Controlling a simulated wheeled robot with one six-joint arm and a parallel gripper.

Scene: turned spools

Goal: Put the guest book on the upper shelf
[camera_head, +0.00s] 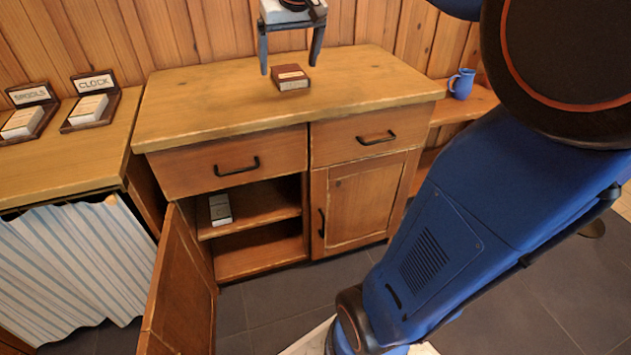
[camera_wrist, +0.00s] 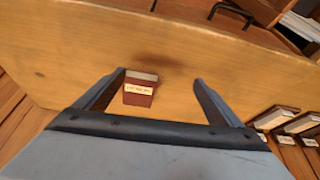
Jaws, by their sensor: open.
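A small reddish-brown book (camera_head: 290,78) with a pale label too small to read lies on the wooden cabinet's top; I take it for the guest book. In the wrist view the book (camera_wrist: 140,90) shows between the fingers, close to the left one. My gripper (camera_head: 289,67) is open and empty, pointing down above the book; its fingers also show in the wrist view (camera_wrist: 159,76). The upper shelf (camera_head: 262,207) is inside the cabinet's open left side, with a grey-and-white book (camera_head: 220,209) at its left.
The cabinet's left door (camera_head: 182,290) stands open toward me. Below the shelf, the lower compartment (camera_head: 260,252) looks empty. Stands labelled SPOOLS (camera_head: 30,110) and CLOCK (camera_head: 92,101) hold books on the left counter. A blue jug (camera_head: 461,84) stands at right.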

